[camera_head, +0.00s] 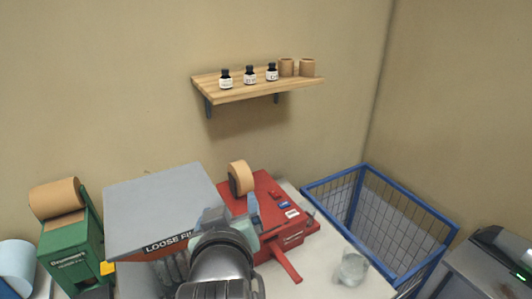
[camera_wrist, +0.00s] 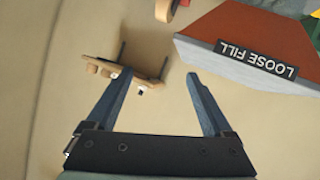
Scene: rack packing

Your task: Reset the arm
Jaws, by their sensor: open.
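My gripper (camera_head: 232,208) is raised in front of the work table in the head view, pointing away toward the back wall. In the wrist view its two blue-grey fingers (camera_wrist: 158,75) stand wide apart with nothing between them but wall and part of the shelf. My arm comes up from the bottom of the head view and hides part of the table and the front of the loose fill box. I see nothing held.
A wooden shelf (camera_head: 240,92) on the wall holds small dark bottles and two brown rolls. Below are a grey-topped loose fill box (camera_head: 155,200), a red tape machine (camera_head: 265,200), a green dispenser (camera_head: 72,250), a glass (camera_head: 352,268) and a blue wire crate (camera_head: 405,210).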

